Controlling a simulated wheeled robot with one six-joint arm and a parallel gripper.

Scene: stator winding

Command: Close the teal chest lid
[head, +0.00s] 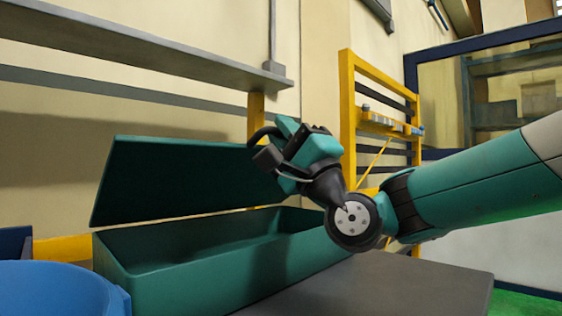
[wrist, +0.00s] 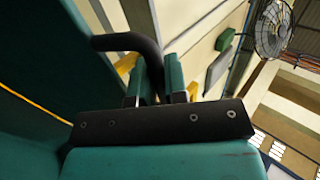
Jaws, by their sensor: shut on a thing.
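The teal chest (head: 205,275) stands on a grey surface with its lid (head: 175,180) raised, tilted open above the box. A dark gap shows the open inside. A black curved handle (head: 262,134) sits at the lid's right end; it also shows in the wrist view (wrist: 128,41), where the teal lid (wrist: 40,60) fills the left side. My gripper (head: 275,142) is at this right end of the lid. In the wrist view its fingers (wrist: 161,85) are closed around the handle's lower end. The exact contact is partly hidden by the fingers and the black gripper body.
A blue round container (head: 65,290) stands at the lower left, close to the chest. A grey shelf (head: 140,45) runs along the wall above. A yellow frame (head: 347,115) stands behind my arm. The grey tabletop (head: 390,290) right of the chest is clear.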

